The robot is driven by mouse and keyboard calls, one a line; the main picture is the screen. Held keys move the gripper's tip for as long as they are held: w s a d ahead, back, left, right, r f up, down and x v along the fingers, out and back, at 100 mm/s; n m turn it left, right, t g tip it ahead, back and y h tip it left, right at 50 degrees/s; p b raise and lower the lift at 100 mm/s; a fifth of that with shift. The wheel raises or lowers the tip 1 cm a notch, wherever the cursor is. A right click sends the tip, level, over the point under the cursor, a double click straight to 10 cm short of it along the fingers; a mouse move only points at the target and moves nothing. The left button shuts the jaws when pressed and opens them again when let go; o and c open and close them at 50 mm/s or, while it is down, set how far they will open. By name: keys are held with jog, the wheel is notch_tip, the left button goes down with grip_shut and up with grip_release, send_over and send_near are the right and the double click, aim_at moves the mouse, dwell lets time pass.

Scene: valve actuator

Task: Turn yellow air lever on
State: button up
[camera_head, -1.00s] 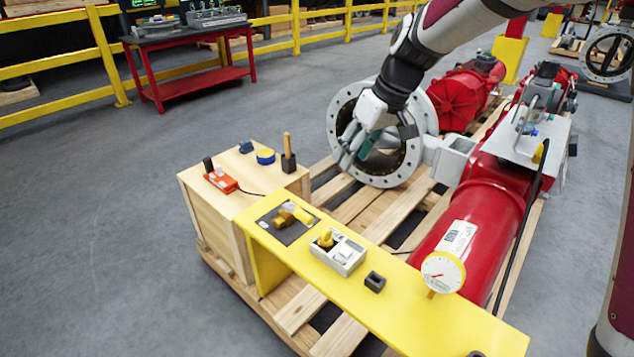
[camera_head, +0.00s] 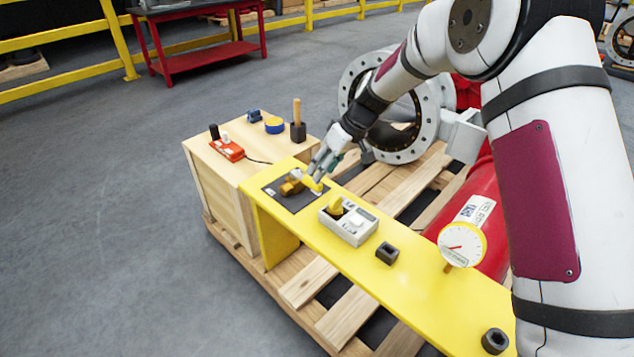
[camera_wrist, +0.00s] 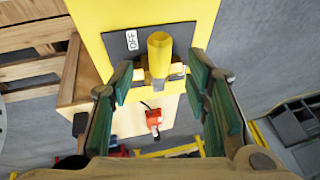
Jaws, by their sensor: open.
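The yellow air lever (camera_head: 313,186) sits on a brass valve body (camera_head: 291,188) on a dark plate on the yellow bench. In the wrist view the lever's yellow handle (camera_wrist: 159,52) stands between my finger pads, with the OFF label (camera_wrist: 132,40) beside it on the plate. My gripper (camera_head: 322,165) is at the lever, its fingers pointing down at it. In the wrist view my gripper (camera_wrist: 161,78) is open, with a gap on each side of the handle. Part of the valve body is hidden behind the handle.
On the yellow bench (camera_head: 390,270) stand a grey switch box (camera_head: 350,226), a black square block (camera_head: 387,253) and a gauge (camera_head: 461,244). A wooden box (camera_head: 212,185) carries an orange pendant (camera_head: 227,149) and an upright wooden handle (camera_head: 297,112). A large flanged ring stands behind.

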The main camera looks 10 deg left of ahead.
aim_at(306, 180)
jog(key=x, duration=0.5)
jog(key=shift+b, duration=0.4)
grip_shut()
